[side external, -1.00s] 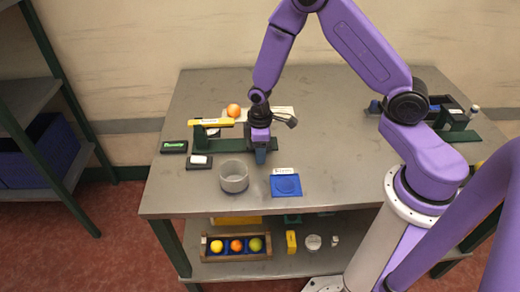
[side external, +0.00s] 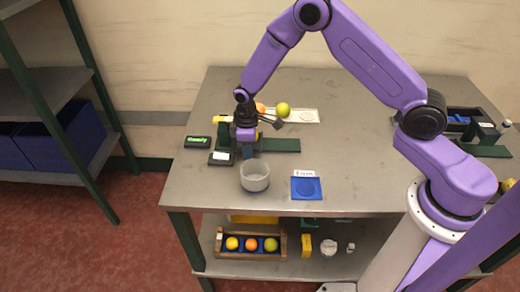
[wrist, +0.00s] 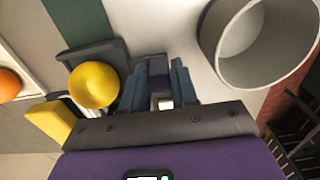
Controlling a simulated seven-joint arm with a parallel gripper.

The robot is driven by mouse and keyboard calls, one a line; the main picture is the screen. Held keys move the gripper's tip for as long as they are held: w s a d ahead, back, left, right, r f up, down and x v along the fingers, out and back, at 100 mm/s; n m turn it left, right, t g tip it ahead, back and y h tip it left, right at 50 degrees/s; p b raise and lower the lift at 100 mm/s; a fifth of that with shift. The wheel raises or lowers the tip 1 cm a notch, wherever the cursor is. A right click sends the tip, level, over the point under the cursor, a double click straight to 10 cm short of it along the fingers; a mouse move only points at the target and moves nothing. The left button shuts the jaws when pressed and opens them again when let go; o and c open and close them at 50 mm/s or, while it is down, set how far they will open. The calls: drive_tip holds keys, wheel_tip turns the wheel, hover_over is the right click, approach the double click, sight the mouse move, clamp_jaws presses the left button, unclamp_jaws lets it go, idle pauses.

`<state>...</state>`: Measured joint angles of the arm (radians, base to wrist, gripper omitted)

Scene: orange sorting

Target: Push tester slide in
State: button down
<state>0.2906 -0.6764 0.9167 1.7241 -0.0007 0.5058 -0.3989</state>
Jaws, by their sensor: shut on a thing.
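The tester has a dark green base (side external: 282,145) on the table, with a yellow bar (side external: 221,119) at its left end, partly behind my gripper. My gripper (side external: 249,151) points down at the tester's left part. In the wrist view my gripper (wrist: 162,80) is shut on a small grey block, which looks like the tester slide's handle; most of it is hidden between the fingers. Beside the fingers, a yellow rounded piece (wrist: 93,84) sits at a dark grey holder (wrist: 92,50). The yellow bar also shows in the wrist view (wrist: 50,120).
A display reading green text (side external: 198,142) and a dark box (side external: 221,158) lie left of the tester. A grey cup (side external: 255,176) stands close in front. A blue pad (side external: 306,188) lies right of it. An orange (side external: 260,107) and a green fruit (side external: 283,109) are behind.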

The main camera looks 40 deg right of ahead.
drive_tip(key=shift+w+a, duration=0.25)
drive_tip(key=c, duration=1)
unclamp_jaws()
drive_tip(key=shift+o, duration=0.2)
drive_tip(key=shift+r, duration=0.2)
wheel_tip(320, 180, up, 17)
drive_tip(key=shift+s, duration=0.1)
